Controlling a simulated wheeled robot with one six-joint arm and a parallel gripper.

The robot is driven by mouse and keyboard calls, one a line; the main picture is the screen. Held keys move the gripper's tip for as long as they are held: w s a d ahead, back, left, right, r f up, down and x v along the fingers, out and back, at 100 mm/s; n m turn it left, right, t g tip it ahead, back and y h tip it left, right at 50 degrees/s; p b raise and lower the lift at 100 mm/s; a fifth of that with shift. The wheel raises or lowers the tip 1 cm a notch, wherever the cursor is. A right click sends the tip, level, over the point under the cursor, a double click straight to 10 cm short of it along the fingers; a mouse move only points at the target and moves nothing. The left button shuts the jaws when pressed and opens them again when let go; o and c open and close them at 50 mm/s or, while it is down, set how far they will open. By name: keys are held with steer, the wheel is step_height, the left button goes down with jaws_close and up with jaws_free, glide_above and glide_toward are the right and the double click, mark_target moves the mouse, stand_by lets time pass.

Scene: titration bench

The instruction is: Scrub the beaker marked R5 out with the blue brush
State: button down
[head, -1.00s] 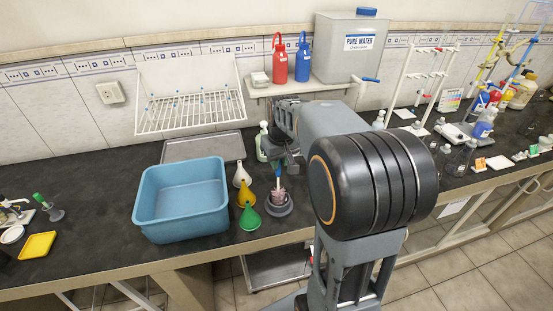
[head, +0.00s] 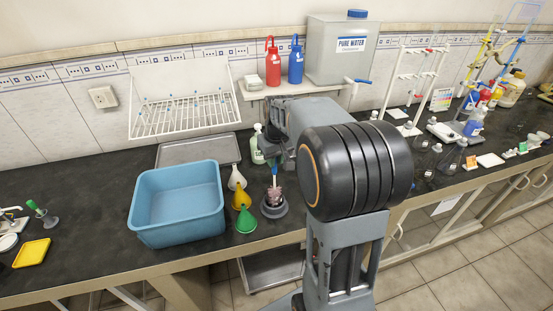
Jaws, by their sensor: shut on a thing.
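The blue brush (head: 275,179) stands upright with its blue handle up and its pinkish bristles down. The bristles are at a dark round holder (head: 274,209) in front of my arm; I cannot tell whether they are clear of it. My gripper (head: 275,164) is at the top of the handle, shut on the brush, its fingers partly hidden by dark arm parts. I cannot pick out the beaker marked R5; no such marking is readable.
A blue basin (head: 177,236) stands left of the brush, with white, yellow and green funnels (head: 245,221) between. A soap bottle (head: 257,147) stands close behind. A wire drying rack (head: 180,112) hangs on the wall. Small glassware (head: 436,149) stands at right.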

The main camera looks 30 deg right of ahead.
steer(key=shift+s+a+b, duration=0.3)
steer(key=shift+s+a, duration=0.4)
steer(key=shift+s, duration=0.25)
steer(key=shift+r, duration=0.1)
